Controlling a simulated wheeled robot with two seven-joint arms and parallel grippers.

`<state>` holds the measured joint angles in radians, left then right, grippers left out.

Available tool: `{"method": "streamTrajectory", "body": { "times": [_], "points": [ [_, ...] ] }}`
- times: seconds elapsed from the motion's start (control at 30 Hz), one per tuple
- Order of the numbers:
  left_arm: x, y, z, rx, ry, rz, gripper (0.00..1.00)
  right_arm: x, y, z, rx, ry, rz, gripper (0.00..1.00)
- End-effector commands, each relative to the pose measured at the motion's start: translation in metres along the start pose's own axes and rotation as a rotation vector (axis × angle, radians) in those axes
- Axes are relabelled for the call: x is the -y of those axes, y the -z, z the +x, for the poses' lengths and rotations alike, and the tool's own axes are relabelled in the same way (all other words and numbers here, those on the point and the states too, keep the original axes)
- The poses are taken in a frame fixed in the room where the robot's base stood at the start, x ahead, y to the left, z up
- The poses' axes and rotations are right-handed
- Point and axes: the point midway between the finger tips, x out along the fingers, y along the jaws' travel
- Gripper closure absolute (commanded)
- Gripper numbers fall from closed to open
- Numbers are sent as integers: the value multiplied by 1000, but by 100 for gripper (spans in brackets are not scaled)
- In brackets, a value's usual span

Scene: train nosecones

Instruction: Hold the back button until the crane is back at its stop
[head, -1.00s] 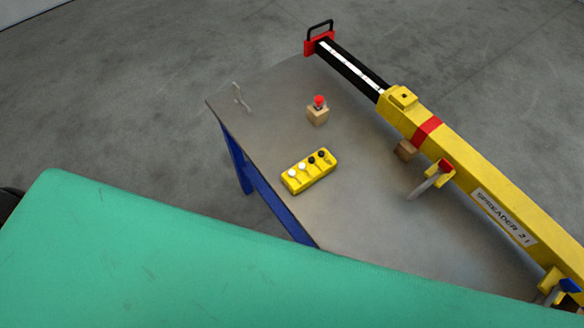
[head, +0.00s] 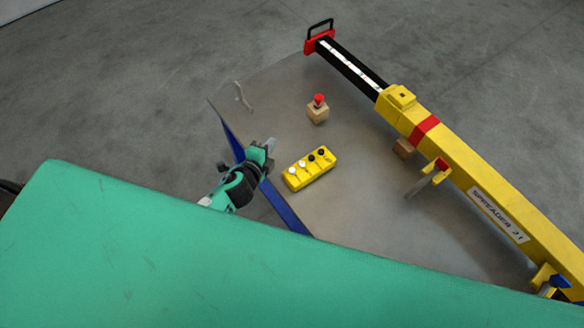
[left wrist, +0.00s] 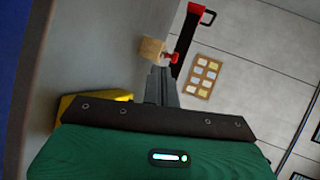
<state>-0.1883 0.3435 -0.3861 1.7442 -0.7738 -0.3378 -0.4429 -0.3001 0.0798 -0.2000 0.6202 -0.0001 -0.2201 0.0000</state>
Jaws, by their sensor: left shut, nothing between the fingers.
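A yellow control box (head: 309,179) lies on the grey table, with two white and two black buttons on top. In the left wrist view, part of a yellow body (left wrist: 75,103) shows beside my gripper. My left gripper (head: 270,146) is at the table's left edge, just left of the box and apart from it. Its fingers also show in the left wrist view (left wrist: 161,80), shut and empty. No crane can be made out for certain; a long yellow beam (head: 460,181) marked SPREADER lies along the table's right side. Button labels cannot be read. My right gripper is not in view.
A red knob on a wooden block (head: 318,115) stands behind the box. A small metal hook-like piece (head: 242,97) lies near the far left corner. A red-topped clamp (head: 438,166) sits by the beam. The table (head: 345,215) is bare in front of the box.

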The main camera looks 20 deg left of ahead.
Motion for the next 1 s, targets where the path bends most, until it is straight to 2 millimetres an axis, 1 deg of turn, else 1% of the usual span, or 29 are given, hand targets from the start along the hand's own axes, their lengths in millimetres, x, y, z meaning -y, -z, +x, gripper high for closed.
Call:
{"method": "streamTrajectory", "body": {
  "times": [0.03, 0.1, 0.17, 0.2, 0.27, 0.3, 0.37, 0.4, 0.47, 0.5, 0.63, 0.7, 0.8, 0.9, 1.0],
  "points": [
    [24, 10, 4, -59, 66, 123, 100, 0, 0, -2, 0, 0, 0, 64],
    [51, 28, 6, -142, 157, 310, 100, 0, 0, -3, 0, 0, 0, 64],
    [70, 44, 6, -212, 232, 473, 100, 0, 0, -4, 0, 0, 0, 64],
    [81, 54, 4, -257, 282, 581, 100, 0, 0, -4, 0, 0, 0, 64],
    [94, 70, 0, -322, 353, 745, 100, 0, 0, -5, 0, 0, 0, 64],
    [100, 79, -3, -364, 398, 856, 100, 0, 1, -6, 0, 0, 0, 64],
    [106, 93, -8, -426, 465, 1023, 100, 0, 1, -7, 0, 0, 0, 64],
    [109, 101, -12, -467, 507, 1134, 100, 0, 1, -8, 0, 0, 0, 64],
    [110, 111, -18, -527, 568, 1302, 100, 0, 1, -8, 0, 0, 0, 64],
    [108, 116, -22, -567, 605, 1415, 100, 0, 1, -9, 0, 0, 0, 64],
    [97, 122, -33, -696, 712, 1781, 100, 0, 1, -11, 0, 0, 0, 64],
    [89, 119, -37, -763, 755, 1971, 100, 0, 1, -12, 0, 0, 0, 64],
    [77, 108, -41, -853, 798, 2216, 100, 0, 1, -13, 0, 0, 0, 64],
    [68, 94, -42, -928, 819, 2409, 100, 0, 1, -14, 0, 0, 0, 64],
    [61, 82, -43, -985, 825, 2542, 100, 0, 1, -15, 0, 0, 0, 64]
  ]
}}
